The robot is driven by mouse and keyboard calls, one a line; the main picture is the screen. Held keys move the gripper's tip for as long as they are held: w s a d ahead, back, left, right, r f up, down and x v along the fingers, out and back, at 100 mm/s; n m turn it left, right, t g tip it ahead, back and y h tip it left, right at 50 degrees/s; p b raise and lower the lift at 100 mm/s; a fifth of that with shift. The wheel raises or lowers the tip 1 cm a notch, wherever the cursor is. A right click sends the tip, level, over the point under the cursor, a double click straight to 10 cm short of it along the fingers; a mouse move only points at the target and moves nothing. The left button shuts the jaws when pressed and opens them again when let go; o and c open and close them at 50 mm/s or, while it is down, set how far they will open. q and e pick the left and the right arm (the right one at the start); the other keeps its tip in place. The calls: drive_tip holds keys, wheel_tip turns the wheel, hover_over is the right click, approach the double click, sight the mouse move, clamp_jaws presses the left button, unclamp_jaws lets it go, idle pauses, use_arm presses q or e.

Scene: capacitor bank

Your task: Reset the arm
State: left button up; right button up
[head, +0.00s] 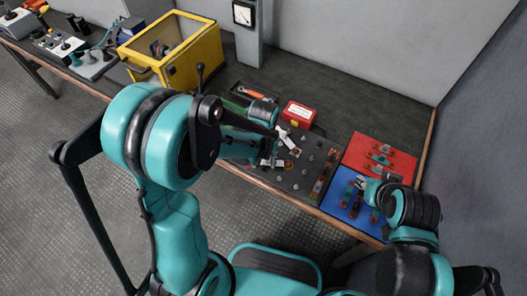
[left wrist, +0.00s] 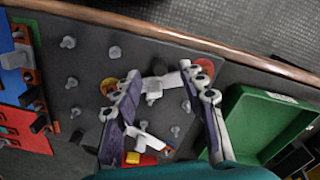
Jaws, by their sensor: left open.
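My left gripper (head: 282,150) is open above a dark board (head: 290,182) with several grey pegs. In the left wrist view, its two fingers (left wrist: 160,76) stand wide apart, with a small pale metal part (left wrist: 152,88) visible between them; I cannot tell whether they touch it. My left arm comes in from the left and hides part of the bench. My right gripper (head: 372,187) is over the blue mat (head: 335,203) at the right, among small orange and dark parts. Its fingers are too small to read.
A red mat (head: 354,148) with orange parts lies behind the blue one. A red box (head: 298,114) stands behind the board. A green tray (left wrist: 238,112) is beside the board. A yellow windowed cabinet (head: 212,55) stands at the back left. Grey walls bound the bench.

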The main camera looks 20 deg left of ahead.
use_arm(q)
wheel_tip(320, 180, up, 10)
idle(0.3)
drive_tip(key=s+a+r+m+t, duration=0.2)
drive_tip(key=s+a+r+t, duration=0.3)
drive_tip(key=s+r+t, duration=0.1)
drive_tip(key=shift+s+r+t, duration=0.25)
drive_tip(key=shift+s+t, duration=0.35)
drive_tip(key=shift+s, duration=0.55)
drive_tip(key=shift+a, duration=0.1)
idle(0.5)
